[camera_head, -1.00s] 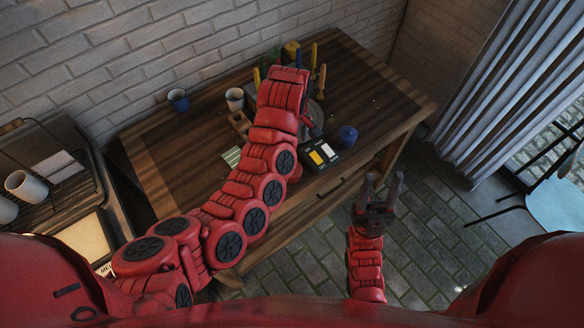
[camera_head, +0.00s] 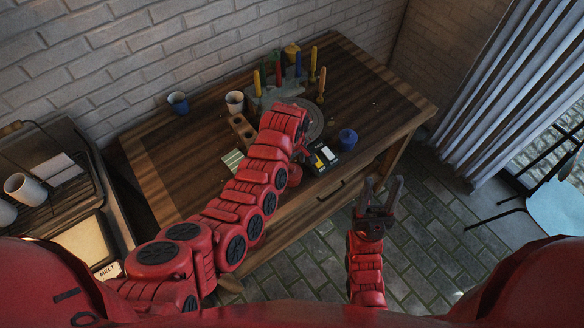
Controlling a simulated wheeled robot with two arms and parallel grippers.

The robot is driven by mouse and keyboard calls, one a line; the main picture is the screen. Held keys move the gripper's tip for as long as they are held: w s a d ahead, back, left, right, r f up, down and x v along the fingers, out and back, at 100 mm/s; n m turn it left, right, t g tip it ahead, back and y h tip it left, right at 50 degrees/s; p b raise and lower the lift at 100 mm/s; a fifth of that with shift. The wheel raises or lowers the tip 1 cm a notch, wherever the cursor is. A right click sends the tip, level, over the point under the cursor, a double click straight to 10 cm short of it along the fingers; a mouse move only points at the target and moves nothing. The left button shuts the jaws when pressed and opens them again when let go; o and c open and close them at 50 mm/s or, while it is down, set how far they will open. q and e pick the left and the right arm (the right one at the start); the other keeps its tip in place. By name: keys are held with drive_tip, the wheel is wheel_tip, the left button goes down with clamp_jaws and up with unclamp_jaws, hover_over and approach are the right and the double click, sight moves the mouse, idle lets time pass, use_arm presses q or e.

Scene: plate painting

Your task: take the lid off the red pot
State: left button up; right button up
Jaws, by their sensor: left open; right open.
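A small red pot (camera_head: 294,175) stands near the front edge of the wooden table, partly hidden behind my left arm. I cannot make out its lid clearly.
A blue pot (camera_head: 347,139) and a small paint palette (camera_head: 322,157) are right of the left gripper. A yellow pot (camera_head: 291,53), upright coloured sticks, a wooden block (camera_head: 242,129), a white cup (camera_head: 234,101) and a blue cup (camera_head: 178,103) stand farther back. The table's right side is mostly clear.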

use_arm(q)
drive_tip(key=shift+f, duration=0.6)
drive_tip(key=c, duration=1.1)
drive_tip(key=shift+r, duration=0.1)
